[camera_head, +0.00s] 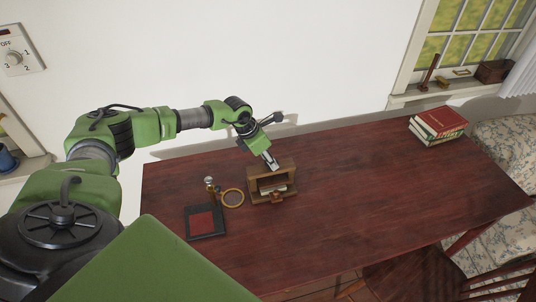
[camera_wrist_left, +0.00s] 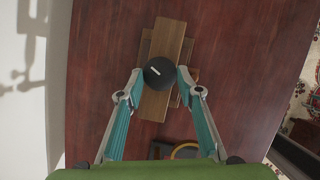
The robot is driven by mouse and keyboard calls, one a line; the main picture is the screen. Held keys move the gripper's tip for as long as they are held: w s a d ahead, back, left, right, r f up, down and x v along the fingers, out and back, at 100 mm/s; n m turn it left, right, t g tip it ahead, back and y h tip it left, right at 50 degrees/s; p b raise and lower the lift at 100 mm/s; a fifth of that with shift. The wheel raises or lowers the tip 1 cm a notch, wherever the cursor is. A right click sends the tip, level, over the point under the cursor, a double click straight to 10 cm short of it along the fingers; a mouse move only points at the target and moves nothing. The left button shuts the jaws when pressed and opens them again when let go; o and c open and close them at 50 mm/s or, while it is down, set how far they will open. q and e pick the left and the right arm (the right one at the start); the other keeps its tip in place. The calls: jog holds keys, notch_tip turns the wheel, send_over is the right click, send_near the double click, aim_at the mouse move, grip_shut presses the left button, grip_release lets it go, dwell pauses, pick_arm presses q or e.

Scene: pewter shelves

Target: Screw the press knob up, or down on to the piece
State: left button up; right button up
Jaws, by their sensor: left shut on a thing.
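The press (camera_head: 286,171) is a small wooden frame standing on the dark red table, open at the front. A pale flat piece (camera_head: 273,188) lies inside it, mostly in shadow. The press knob (camera_wrist_left: 158,73) is a round black disc with a white mark, on top of the wooden beam in the left wrist view. My left gripper (camera_head: 270,162) comes down from above on the press top. In the left wrist view its two fingers (camera_wrist_left: 160,82) are on either side of the knob, shut on it. In the head view the knob is hidden by the fingers.
Left of the press lie a wooden ring (camera_head: 232,198) and a black pad with a red square (camera_head: 203,222), with a small silver-topped upright thing (camera_head: 209,183) behind. Stacked books (camera_head: 438,123) are at the far right. The table's middle and right are clear.

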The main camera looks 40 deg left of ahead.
pick_arm(q)
jog(key=n, duration=0.1)
jog(key=n+p, duration=0.1)
jog(key=shift+d+r+n+y, duration=0.1)
jog(key=shift+d+n+y, duration=0.1)
jog(key=shift+n+y, duration=0.15)
jog(key=shift+d+n+t+y, duration=0.1)
jog(key=shift+n+t+y, duration=0.4)
jog(key=shift+n, duration=1.05)
jog(key=shift+y, duration=0.25)
jog(key=o, duration=1.1)
jog(key=v, duration=1.2)
jog(key=shift+w, duration=0.25)
jog(key=shift+g, duration=0.3)
